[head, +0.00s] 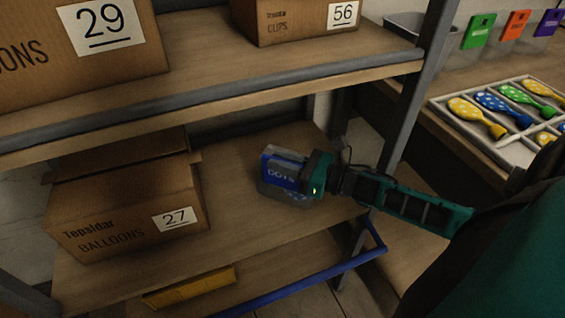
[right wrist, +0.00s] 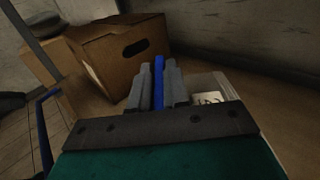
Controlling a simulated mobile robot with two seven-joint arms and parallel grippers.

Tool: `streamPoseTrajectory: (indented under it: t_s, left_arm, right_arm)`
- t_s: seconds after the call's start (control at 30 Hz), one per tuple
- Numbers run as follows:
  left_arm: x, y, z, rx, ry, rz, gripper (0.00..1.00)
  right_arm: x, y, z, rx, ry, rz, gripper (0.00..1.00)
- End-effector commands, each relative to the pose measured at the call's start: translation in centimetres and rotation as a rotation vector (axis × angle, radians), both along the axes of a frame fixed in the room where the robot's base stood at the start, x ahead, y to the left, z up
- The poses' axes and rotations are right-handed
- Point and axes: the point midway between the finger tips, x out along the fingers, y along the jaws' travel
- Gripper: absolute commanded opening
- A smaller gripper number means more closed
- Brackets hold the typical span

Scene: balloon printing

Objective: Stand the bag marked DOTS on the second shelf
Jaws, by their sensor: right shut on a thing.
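The bag marked DOTS (head: 279,172) is a clear bag with a blue label, upright and slightly tilted in the head view. My right gripper (head: 303,178) is shut on its right side. The bag is over the bare right part of the shelf (head: 232,217) that holds the box marked 27; I cannot tell whether its base touches the board. In the right wrist view the bag's blue label (right wrist: 159,82) shows edge-on between the grey fingers (right wrist: 158,88). My left gripper is out of view.
The carton marked 27 (head: 125,215) stands left of the bag. The shelf above carries cartons marked 29 (head: 105,50) and 56 (head: 295,20). A grey post (head: 412,95) stands right of my gripper. A tray of balloons (head: 470,128) lies on the bench at right.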

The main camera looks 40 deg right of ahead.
Motion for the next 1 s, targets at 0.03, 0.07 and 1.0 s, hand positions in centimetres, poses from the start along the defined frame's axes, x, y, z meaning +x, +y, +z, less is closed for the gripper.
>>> streamPoseTrajectory:
  t_s: [0.03,0.07,1.0]
  left_arm:
    - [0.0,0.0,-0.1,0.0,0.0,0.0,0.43]
    - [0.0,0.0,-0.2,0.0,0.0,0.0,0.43]
    - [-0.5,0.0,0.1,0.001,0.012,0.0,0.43]
  right_arm:
    - [0.0,0.0,0.0,0.0,0.0,0.0,0.0]
    - [0.0,0.0,-0.1,0.0,0.0,0.0,0.0]
    - [-4.8,-2.9,0.0,0.0,0.006,-0.002,0.41]
